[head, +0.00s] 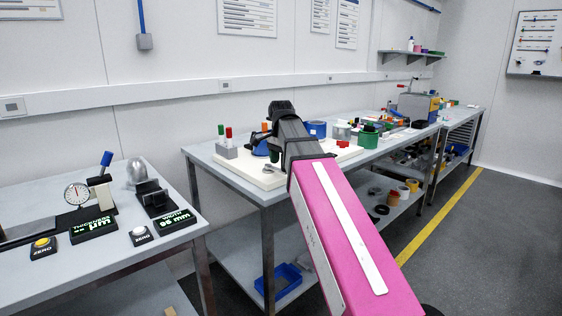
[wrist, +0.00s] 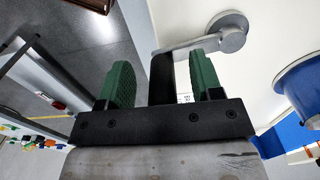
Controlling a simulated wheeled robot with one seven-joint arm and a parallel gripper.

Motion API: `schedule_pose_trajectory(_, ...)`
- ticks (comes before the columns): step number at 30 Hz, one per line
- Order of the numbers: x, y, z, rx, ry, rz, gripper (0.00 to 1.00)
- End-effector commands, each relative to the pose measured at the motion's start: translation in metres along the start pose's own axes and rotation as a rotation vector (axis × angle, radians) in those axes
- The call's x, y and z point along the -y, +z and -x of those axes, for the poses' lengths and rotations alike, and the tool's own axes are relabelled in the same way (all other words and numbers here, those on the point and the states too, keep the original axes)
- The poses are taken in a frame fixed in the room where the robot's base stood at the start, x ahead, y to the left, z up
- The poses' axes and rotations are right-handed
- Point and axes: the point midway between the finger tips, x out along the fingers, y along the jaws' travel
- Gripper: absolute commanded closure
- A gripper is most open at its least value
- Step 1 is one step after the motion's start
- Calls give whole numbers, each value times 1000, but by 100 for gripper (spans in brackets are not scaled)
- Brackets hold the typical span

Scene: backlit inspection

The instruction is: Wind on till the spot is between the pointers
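In the wrist view a crank has a grey hub (wrist: 230,38), a flat grey arm (wrist: 196,44) and a black handle (wrist: 162,78). My gripper (wrist: 163,82), with green finger pads, is open. The black handle stands between the fingers, with a visible gap on each side. In the head view my gripper (head: 280,108) is over the white board (head: 248,173) on the middle bench, and my arm hides part of it. I cannot make out the spot or the pointers in either view.
A blue round part (wrist: 302,84) is right of the crank in the wrist view. On the board, a grey block (head: 226,151) holds upright red and green pieces. The left bench (head: 110,255) carries a dial gauge (head: 77,193). The floor at right (head: 480,240) is clear.

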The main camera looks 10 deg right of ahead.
Motion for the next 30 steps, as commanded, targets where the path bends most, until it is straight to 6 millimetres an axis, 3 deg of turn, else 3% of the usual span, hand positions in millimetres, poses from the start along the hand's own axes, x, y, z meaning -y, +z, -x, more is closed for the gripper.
schedule_pose_trajectory(12, 0, 0, 2, 0, 0, 0, 40)
schedule_pose_trajectory(30, 0, 0, 52, 0, 0, 0, 40)
